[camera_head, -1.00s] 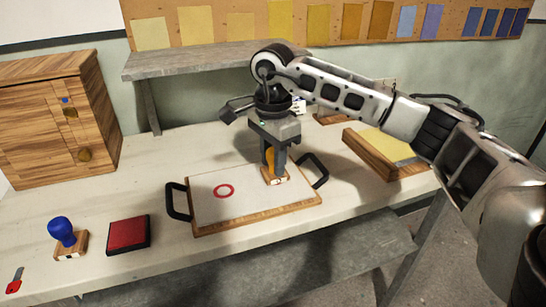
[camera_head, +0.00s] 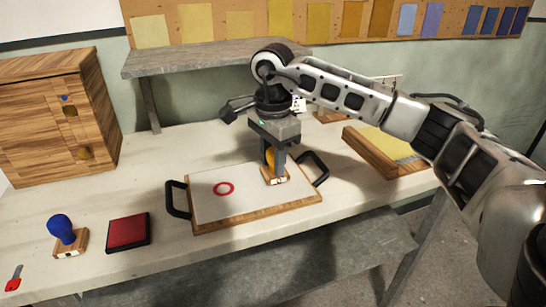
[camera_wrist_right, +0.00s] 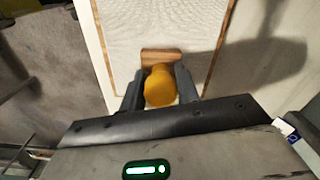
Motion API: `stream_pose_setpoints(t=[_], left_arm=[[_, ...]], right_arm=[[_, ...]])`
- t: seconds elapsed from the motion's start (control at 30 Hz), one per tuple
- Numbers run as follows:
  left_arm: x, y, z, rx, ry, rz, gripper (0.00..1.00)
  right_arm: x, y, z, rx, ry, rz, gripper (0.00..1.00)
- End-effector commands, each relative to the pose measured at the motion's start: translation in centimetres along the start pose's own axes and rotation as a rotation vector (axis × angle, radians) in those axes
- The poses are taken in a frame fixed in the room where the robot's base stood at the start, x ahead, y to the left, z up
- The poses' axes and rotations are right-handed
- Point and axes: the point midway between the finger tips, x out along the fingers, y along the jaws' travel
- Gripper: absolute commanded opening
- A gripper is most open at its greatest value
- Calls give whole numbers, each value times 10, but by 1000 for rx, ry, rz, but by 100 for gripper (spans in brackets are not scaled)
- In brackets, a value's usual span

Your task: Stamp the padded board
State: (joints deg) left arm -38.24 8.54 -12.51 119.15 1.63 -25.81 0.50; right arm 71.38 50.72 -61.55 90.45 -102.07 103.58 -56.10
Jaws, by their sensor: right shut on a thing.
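The padded board (camera_head: 245,203) lies on the table, with a white pad, a wooden edge and a black handle at each end. A red ring mark (camera_head: 224,189) shows on its left half. My right gripper (camera_head: 273,168) is shut on a stamp (camera_head: 275,181) with a yellow knob and wooden base, upright at the board's right part. The yellow knob (camera_wrist_right: 160,87) sits between the fingers in the right wrist view. I cannot tell whether the stamp's base touches the pad. My left gripper is not in view.
A blue-handled stamp (camera_head: 65,238) and a red ink pad (camera_head: 128,233) stand left of the board. A red key-like item (camera_head: 14,279) lies at far left. A wooden cabinet (camera_head: 55,125) stands behind them. A wooden tray (camera_head: 380,152) lies right; a grey shelf (camera_head: 205,62) is behind.

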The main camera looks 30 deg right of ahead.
Motion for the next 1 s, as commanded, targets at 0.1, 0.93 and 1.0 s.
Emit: stream_pose_setpoints(t=[0.1,0.93,1.0], left_arm=[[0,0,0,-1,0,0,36],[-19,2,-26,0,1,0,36],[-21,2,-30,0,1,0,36]], right_arm=[[2,0,0,0,0,3,17],[-42,0,0,0,0,1,17],[-48,0,0,0,0,1,17]])
